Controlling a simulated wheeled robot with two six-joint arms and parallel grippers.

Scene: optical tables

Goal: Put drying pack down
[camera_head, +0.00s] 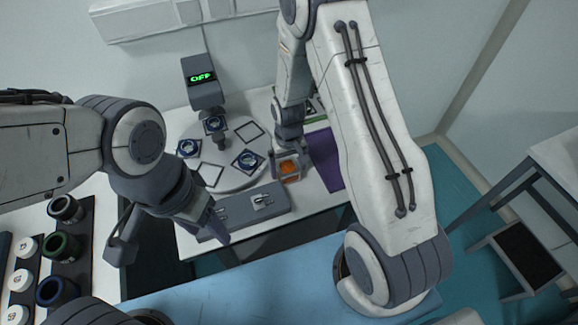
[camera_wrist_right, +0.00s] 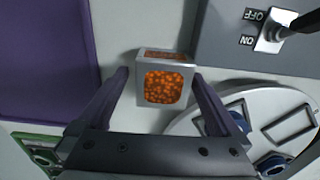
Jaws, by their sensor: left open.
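The drying pack (camera_head: 289,169) is a small pale-framed box with orange beads showing. In the head view it is at the right of the round platform, on the white table. My right gripper (camera_head: 289,163) has a finger on each side of it. In the right wrist view, the pack (camera_wrist_right: 165,84) lies between and slightly beyond the fingertips of the right gripper (camera_wrist_right: 161,75), with a visible gap at the left finger. The right fingers look open around it. My left gripper (camera_head: 168,236) is open and empty at the left, in front of the switch box.
A round platform (camera_head: 222,178) with framed parts stands left of the pack. A grey switch box (camera_head: 240,208) lies in front, and a purple mat (camera_head: 325,158) is to the right. A device reading OFF (camera_head: 203,82) stands behind. Several lens holders and jars are at the lower left.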

